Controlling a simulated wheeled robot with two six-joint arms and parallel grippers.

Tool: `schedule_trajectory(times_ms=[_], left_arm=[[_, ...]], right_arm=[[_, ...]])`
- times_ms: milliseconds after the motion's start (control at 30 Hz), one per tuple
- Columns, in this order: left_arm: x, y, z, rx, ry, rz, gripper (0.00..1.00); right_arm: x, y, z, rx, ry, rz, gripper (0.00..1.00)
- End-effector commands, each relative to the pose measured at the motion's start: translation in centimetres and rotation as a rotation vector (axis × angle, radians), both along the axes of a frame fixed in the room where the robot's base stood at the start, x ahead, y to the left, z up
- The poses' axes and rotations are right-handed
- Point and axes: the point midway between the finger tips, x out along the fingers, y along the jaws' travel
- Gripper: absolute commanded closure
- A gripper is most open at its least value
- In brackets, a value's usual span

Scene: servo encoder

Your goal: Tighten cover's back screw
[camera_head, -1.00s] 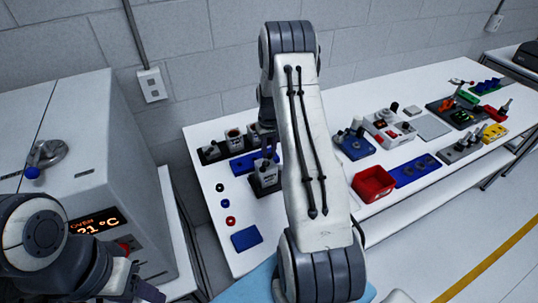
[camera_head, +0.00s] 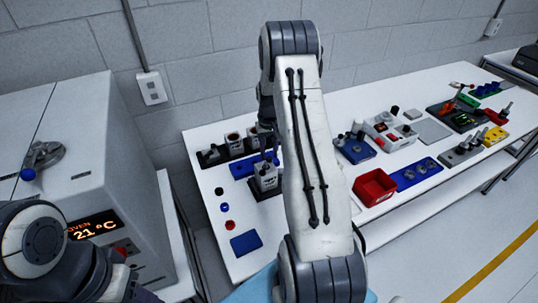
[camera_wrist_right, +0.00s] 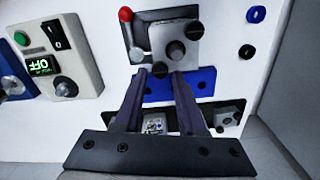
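The servo unit (camera_head: 265,178) stands upright in a dark fixture near the left part of the table. In the right wrist view its grey cover (camera_wrist_right: 178,42) has a dark central shaft and two dark round screw heads, one at the upper right (camera_wrist_right: 192,30) and one at the lower left (camera_wrist_right: 137,55).
A blue plate (camera_head: 244,167) and small dark units (camera_head: 212,155) stand behind the servo. Coloured rings (camera_head: 225,207) and a blue pad (camera_head: 246,243) lie in front left. A red bin (camera_head: 375,187) is to the right. The oven (camera_head: 110,150) is at the left.

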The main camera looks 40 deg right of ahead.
Motion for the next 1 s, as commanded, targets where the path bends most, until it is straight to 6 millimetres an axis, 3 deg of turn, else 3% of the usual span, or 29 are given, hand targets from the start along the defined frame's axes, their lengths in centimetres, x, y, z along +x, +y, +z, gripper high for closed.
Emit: schedule_trajectory(times_ms=[300,500,1000], left_arm=[[0.0,0.0,-2.4,0.000,0.000,0.004,0.45],[0.0,0.0,-2.9,0.000,0.000,0.005,0.45],[0.0,0.0,-2.9,0.000,0.000,0.004,0.45]], right_arm=[[0.1,-0.1,6.0,-0.004,-0.006,0.000,0.60],[0.1,0.0,8.6,-0.002,-0.004,-0.001,0.60],[0.0,0.0,9.3,0.000,0.000,-0.001,0.60]])
